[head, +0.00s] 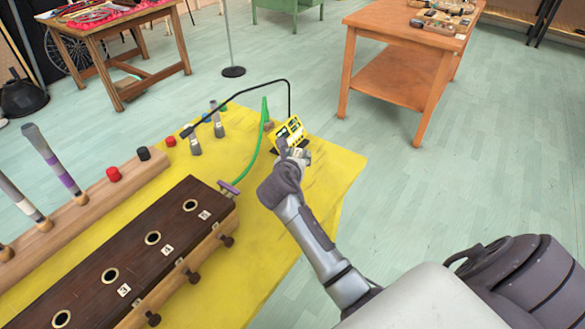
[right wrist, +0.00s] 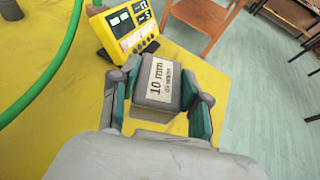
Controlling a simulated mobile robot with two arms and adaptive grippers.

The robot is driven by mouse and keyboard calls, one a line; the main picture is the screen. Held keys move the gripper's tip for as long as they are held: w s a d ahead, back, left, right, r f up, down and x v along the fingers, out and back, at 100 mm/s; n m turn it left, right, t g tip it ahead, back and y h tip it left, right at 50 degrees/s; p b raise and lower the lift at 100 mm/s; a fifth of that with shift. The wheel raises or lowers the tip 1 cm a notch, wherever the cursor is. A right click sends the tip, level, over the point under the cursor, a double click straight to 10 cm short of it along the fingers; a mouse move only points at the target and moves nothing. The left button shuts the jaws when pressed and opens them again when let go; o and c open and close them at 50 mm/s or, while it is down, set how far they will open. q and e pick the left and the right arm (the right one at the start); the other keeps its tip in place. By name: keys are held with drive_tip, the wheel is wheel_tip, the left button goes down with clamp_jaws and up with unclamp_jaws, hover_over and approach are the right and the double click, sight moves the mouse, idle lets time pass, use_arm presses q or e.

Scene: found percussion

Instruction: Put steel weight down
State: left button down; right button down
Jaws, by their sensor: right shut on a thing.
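The steel weight (right wrist: 165,82) is a grey block with a pale label reading "10 mm" and smaller text. My right gripper (right wrist: 160,108) is shut on it, with a finger on each side, in the right wrist view. In the head view my right gripper (head: 295,152) is over the right part of the yellow table top (head: 335,175), just in front of a yellow meter with dark displays (head: 288,131). The gripper mostly hides the weight there. I cannot tell whether the weight touches the yellow surface. My left gripper is not in view.
A green hose (head: 262,135) and a black bent rod (head: 250,88) are beside the meter. A dark wooden box with numbered holes (head: 140,250) stands to the left. The yellow surface right of the gripper is clear. An orange wooden table (head: 400,75) stands beyond.

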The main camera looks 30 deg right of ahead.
sight(292, 155)
drive_tip(key=w, duration=0.1)
drive_tip(key=w+f, duration=0.1)
drive_tip(key=shift+w+d+f, duration=0.1)
drive_tip(key=shift+w+f, duration=0.2)
wheel_tip(292, 155, down, 3)
drive_tip(key=shift+f+b, duration=0.1)
drive_tip(key=shift+b, duration=0.4)
drive_tip(key=shift+f, duration=0.35)
drive_tip(key=c, duration=0.6)
unclamp_jaws()
drive_tip(key=shift+s+f, duration=0.1)
drive_tip(key=shift+o, duration=0.2)
